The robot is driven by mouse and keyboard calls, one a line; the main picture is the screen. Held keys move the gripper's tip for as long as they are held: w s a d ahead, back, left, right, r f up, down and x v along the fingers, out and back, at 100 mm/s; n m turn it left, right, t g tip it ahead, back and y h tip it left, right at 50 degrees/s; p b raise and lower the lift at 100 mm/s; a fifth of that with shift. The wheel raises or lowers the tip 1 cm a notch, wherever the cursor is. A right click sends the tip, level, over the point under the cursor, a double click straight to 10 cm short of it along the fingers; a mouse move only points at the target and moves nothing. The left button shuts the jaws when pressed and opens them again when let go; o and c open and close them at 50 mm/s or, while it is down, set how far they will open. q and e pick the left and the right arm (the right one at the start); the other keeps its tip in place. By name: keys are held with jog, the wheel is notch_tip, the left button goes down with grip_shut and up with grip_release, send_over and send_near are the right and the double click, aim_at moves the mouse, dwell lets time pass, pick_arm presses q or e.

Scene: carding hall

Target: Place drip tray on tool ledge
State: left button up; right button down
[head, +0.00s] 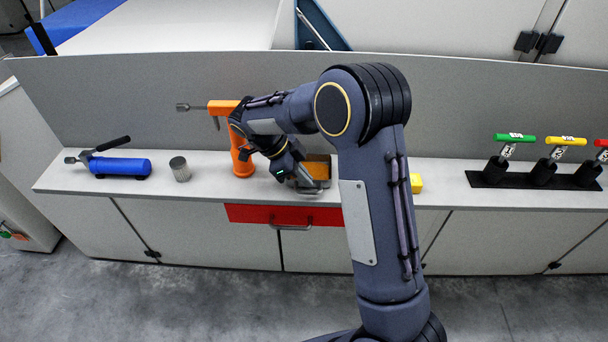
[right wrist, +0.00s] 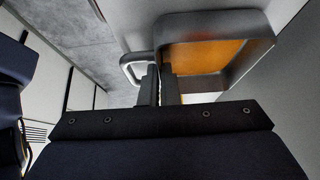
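The drip tray (head: 319,166) is a grey, square-rimmed tray with an orange inside. It is at the middle of the long pale ledge (head: 450,197), partly hidden by my right gripper (head: 300,178). In the right wrist view the tray (right wrist: 262,45) fills the upper right, with a looped grey handle (right wrist: 127,66) on its near left side. My right fingers (right wrist: 161,88) are close together, with the tray's edge by the handle between them. I cannot tell whether the tray touches the ledge. My left gripper is out of view.
An orange stand (head: 242,160) is close left of my right gripper. A ribbed metal cylinder (head: 180,170) and a blue tool (head: 120,167) lie further left. A red drawer front (head: 284,215) is below.

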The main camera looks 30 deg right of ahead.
jog(key=shift+f, duration=0.1)
jog(key=c, duration=1.7)
grip_release()
